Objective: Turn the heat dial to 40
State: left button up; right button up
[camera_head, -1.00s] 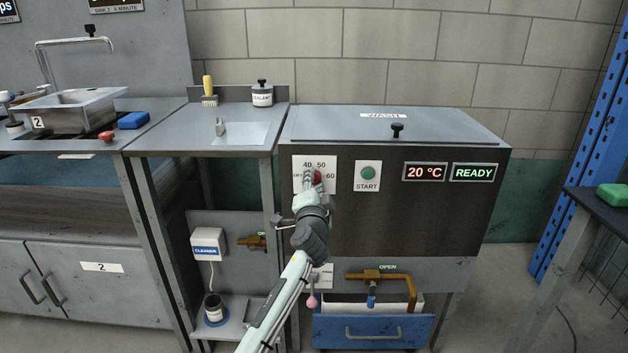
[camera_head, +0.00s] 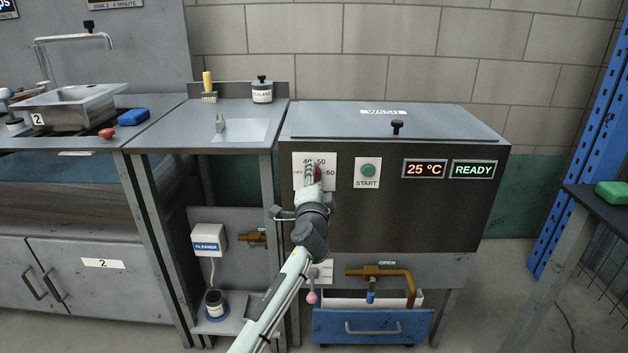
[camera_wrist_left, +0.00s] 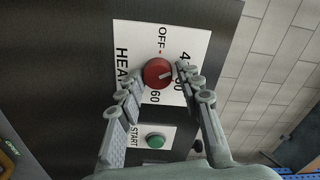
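The red heat dial (camera_head: 318,174) sits on a white plate (camera_head: 327,161) marked OFF, 40, 50 and 60 on the front of the wash unit. In the left wrist view the dial (camera_wrist_left: 157,73) shows a pale pointer line towards the 40 and 50 side; its exact setting is hard to read. The temperature display (camera_head: 424,169) reads 25 °C. My right gripper is not in view.
The green START button (camera_head: 367,173) is close to the right of the dial, with the READY display (camera_head: 473,169) beyond. Below are a brass valve pipe (camera_head: 385,275) and an open blue drawer (camera_head: 372,327). A sink counter (camera_head: 160,125) stands left.

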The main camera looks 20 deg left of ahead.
pick_arm(q)
jog(key=shift+o, duration=1.1)
jog(key=shift+s+f, duration=0.1)
jog(key=shift+s, duration=0.05)
jog(key=v, duration=1.1)
jog(key=shift+s, duration=0.35)
jog(key=shift+d, duration=0.15)
